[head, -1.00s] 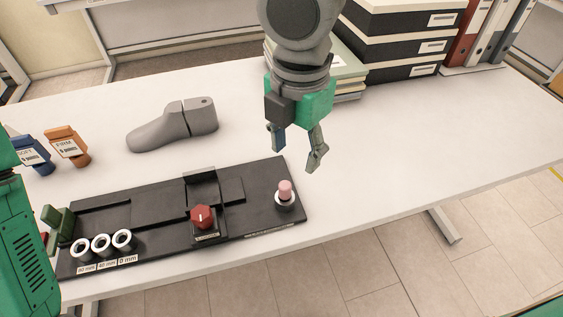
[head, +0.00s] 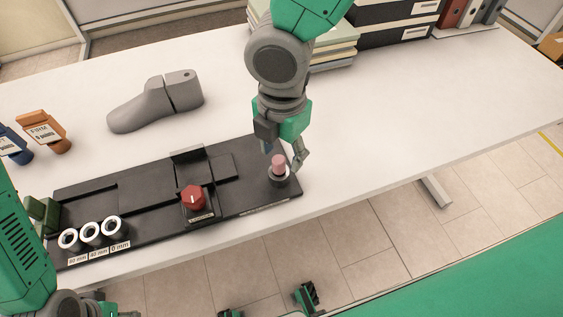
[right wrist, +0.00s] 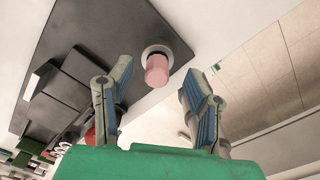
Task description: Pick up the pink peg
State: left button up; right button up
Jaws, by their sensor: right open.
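The pink peg (head: 278,161) stands upright in a white-rimmed round socket at the right end of the black board (head: 232,210). My right gripper (head: 283,156) is open, its two fingers close around the peg's top. In the right wrist view the peg (right wrist: 157,68) shows between the two fingertips (right wrist: 159,72), with a gap on each side, and neither finger is seen touching it. The peg's lower part is hidden in the socket (right wrist: 163,50). My left arm shows at the left edge, but I cannot make out its gripper.
A red knob (head: 194,199) and several white-ringed holders (head: 90,233) sit on the board. A grey shoe last (head: 157,102) lies behind it. Orange (head: 45,131) and blue (head: 12,145) labelled pieces stand at left. Folders and boxes (head: 395,22) are at the back. The table's right part is clear.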

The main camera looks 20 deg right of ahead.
aim_at(280, 158)
jog(key=shift+s+a+f, duration=0.1)
jog(key=shift+a+f, duration=0.1)
jog(key=shift+f, duration=0.45)
jog(key=shift+s+a+f, duration=0.1)
jog(key=shift+a+f, duration=0.05)
jog(key=shift+f, duration=0.45)
jog(key=shift+w+a+f, duration=0.2)
jog(key=shift+a+f, duration=0.1)
jog(key=shift+s+d, duration=0.1)
jog(key=shift+d, duration=0.45)
grip_shut()
